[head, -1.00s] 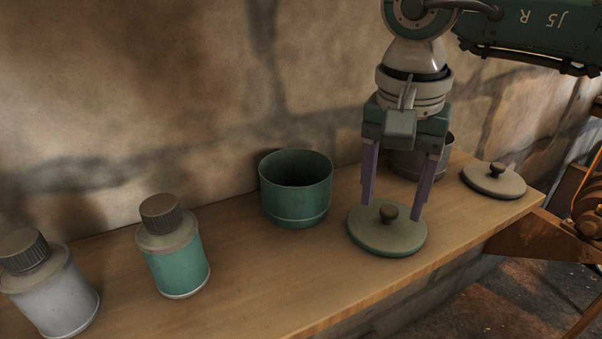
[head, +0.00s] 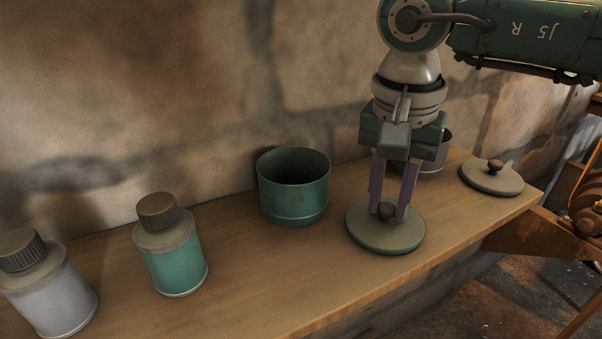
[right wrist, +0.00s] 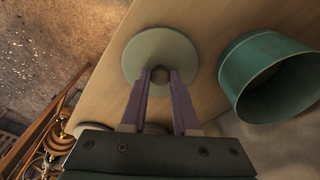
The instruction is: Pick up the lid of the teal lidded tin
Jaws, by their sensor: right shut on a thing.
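The teal lid (head: 386,237) is a round disc with a dark knob (head: 387,210) and lies flat on the wooden shelf. My right gripper (head: 389,212) points down over it, shut on the knob. In the right wrist view the lid (right wrist: 160,50) shows beyond the fingers, with the knob between the fingertips (right wrist: 160,76). The open teal tin (head: 294,203) stands upright to the left of the lid; it also shows in the right wrist view (right wrist: 245,75). My left gripper is not in view.
A grey tin (head: 432,160) stands behind my right gripper, and its grey lid (head: 491,179) lies to the right. A teal bottle (head: 175,262) and a white bottle (head: 55,300) stand at the left. A stone wall (head: 150,110) backs the shelf (head: 250,260).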

